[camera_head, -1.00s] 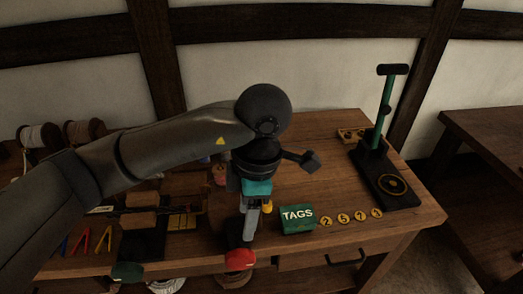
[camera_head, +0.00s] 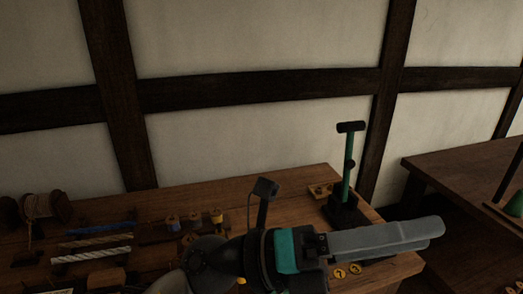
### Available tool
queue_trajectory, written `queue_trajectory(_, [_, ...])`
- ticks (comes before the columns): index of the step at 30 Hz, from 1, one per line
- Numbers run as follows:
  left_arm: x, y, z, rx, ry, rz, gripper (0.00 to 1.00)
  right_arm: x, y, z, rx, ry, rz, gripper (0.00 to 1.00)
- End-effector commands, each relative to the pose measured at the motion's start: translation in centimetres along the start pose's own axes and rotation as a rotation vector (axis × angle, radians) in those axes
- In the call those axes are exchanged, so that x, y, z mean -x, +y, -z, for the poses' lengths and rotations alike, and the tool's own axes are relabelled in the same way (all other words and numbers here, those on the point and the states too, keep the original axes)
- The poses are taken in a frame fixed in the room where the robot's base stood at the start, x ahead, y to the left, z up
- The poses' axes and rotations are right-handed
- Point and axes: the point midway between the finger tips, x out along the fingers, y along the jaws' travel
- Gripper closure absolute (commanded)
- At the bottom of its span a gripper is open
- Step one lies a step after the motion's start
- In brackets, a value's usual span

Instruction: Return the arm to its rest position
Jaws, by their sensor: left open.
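My left arm comes in from the bottom of the head view. Its gripper (camera_head: 438,233) is stretched out to the right, above the right part of the wooden workbench (camera_head: 300,183). The long grey fingers are seen from the side and overlap each other. They are open, and no thing shows between them. The teal band and dark wrist cover part of the bench behind them. My right gripper is not in view.
Round yellow tags (camera_head: 355,268) lie below the fingers. Rope strands (camera_head: 95,239) and spools (camera_head: 194,220) lie on the left. Another table (camera_head: 465,165) stands at the right.

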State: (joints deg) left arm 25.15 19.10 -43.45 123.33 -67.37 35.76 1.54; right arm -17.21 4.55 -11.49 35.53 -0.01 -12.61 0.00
Motion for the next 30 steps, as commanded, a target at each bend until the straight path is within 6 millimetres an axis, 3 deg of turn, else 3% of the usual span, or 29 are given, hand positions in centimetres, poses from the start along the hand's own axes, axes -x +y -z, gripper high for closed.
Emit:
queue_trajectory(4, [2.7,-1.6,-5.8,0.177,-0.363,0.117,0.40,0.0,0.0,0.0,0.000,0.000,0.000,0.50])
queue_trajectory(9, [8.9,-0.4,-11.1,0.396,-0.772,0.191,0.40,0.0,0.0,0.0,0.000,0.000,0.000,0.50])
queue_trajectory(12, [13.6,1.6,-12.8,0.534,-1.009,0.208,0.40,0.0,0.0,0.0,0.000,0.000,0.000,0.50])
queue_trajectory(15, [18.6,4.4,-13.0,0.679,-1.242,0.205,0.40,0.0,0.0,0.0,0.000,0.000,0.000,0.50])
queue_trajectory(19, [24.9,8.4,-11.0,0.875,-1.533,0.169,0.40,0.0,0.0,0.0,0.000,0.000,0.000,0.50])
queue_trajectory(22, [29.4,11.5,-7.6,1.033,-1.749,0.118,0.40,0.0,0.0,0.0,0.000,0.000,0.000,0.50])
queue_trajectory(27, [35.2,15.5,0.8,1.310,-2.082,-0.022,0.40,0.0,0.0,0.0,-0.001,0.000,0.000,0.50])
queue_trajectory(30, [37.1,16.7,6.2,1.460,-2.237,-0.123,0.40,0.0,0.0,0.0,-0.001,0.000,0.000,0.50])
